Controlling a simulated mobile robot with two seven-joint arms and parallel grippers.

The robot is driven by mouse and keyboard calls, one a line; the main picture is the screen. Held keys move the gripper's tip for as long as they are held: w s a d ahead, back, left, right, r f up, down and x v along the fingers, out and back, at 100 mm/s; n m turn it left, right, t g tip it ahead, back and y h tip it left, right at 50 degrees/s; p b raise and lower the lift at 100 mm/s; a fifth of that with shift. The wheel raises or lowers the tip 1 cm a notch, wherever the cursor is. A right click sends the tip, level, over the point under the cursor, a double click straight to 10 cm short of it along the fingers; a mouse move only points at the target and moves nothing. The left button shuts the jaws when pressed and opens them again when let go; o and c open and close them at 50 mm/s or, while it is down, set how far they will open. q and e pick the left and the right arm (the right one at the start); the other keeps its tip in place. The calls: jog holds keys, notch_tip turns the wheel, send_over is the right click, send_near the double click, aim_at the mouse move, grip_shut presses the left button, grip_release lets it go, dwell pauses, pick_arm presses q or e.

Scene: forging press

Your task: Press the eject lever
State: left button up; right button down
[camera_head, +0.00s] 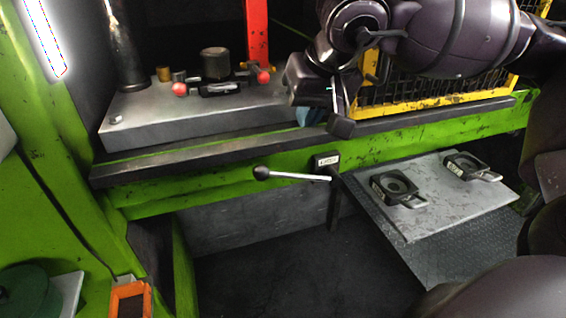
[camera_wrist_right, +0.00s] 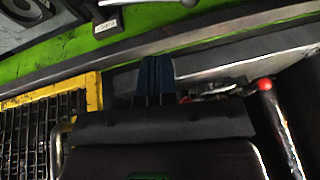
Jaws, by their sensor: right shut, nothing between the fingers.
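The eject lever (camera_head: 293,175) is a thin silver rod with a round dark knob at its left end, lying nearly level in front of the green beam. Its right end meets a small black labelled block (camera_head: 325,162). The block also shows in the right wrist view (camera_wrist_right: 108,27), with only a bit of the lever at the top edge. My right gripper (camera_head: 310,117) is above the beam, higher than the lever and apart from it. Its blue fingers (camera_wrist_right: 155,80) are together and empty; my arm partly hides them in the head view. My left gripper is not in view.
A grey press bed (camera_head: 180,122) with two red-knobbed handles stands behind the green beam (camera_head: 225,187). A yellow-framed mesh guard (camera_head: 430,102) is at the back right. A grey plate (camera_head: 445,215) with two black square pieces is at the lower right. The space before the lever looks clear.

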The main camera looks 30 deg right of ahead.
jog(key=a+x, duration=0.1)
jog(key=x, duration=1.3)
jog(key=shift+s+b, duration=0.25)
jog(key=shift+b, duration=0.05)
